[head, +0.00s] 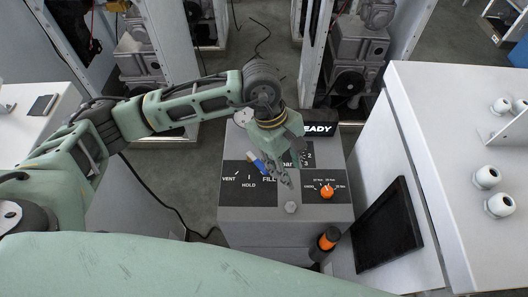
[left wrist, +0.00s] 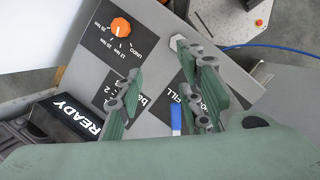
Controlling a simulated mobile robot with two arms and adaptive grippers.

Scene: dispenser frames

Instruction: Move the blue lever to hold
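The blue lever (head: 255,161) is on the dark VENT/HOLD/FILL plate (head: 237,181) on top of a grey dispenser box. My left gripper (head: 281,174) hangs over the plate's FILL side. In the left wrist view my left gripper (left wrist: 163,88) is open and empty. My right gripper is in neither view.
An orange knob (head: 327,191) and a hex bolt (head: 291,207) stand close by on the box. A READY sign (head: 318,129) is at its back. A black-and-orange cylinder (head: 325,242) stands at its front right. A white cabinet (head: 430,130) is to the right.

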